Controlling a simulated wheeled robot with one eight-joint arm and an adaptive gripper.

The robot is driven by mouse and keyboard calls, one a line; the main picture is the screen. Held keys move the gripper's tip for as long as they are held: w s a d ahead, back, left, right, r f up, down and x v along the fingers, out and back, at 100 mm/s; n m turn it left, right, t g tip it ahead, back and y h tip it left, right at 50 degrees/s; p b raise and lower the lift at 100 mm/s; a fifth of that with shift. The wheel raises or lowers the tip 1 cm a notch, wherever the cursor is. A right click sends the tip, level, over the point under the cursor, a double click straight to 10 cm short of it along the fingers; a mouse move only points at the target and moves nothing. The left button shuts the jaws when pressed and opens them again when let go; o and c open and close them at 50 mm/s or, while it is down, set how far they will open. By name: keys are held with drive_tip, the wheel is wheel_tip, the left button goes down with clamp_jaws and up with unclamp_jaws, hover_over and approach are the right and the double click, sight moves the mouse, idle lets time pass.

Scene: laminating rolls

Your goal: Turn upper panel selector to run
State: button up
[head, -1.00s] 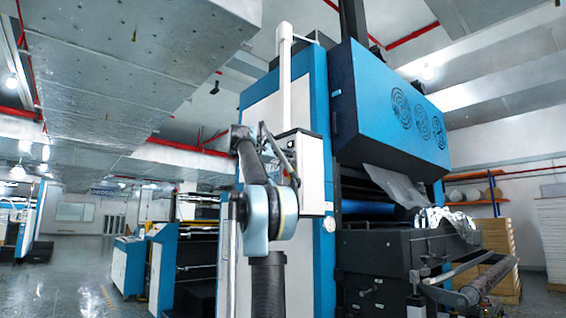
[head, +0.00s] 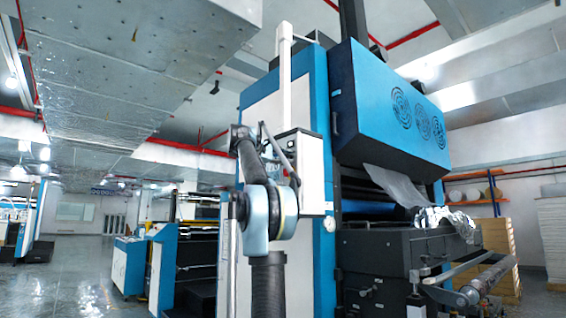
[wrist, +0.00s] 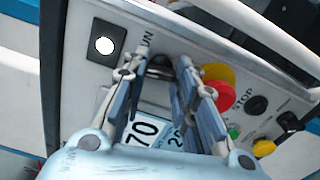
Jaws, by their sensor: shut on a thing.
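The control panel (head: 313,165) is a pale box on the side of the tall blue and white machine in the head view. In the wrist view its grey face (wrist: 85,85) fills the middle. The dark selector knob (wrist: 160,65) sits by the letters "UN", the rest of that word being hidden. My gripper (wrist: 165,62) is shut on this knob, one finger on each side. The fingers hide part of it, and I cannot read which way it points.
Right of the fingers are a red button (wrist: 218,86) on yellow, black knobs (wrist: 288,120), a green button (wrist: 233,132) and a yellow one (wrist: 263,147). A white lamp (wrist: 104,46) is to the left. Number displays (wrist: 143,128) lie between the fingers. A white post (head: 285,80) rises above the panel.

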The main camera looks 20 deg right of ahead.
drive_tip(key=m, duration=0.3)
drive_tip(key=shift+m, duration=0.4)
drive_tip(key=shift+c, duration=0.2)
drive_tip(key=shift+m, duration=2)
drive_tip(key=o, duration=0.8)
drive_tip(key=shift+w+f, duration=0.1)
drive_tip(key=shift+a, duration=0.15)
drive_tip(key=v, duration=1.1)
drive_tip(key=shift+a, duration=0.4)
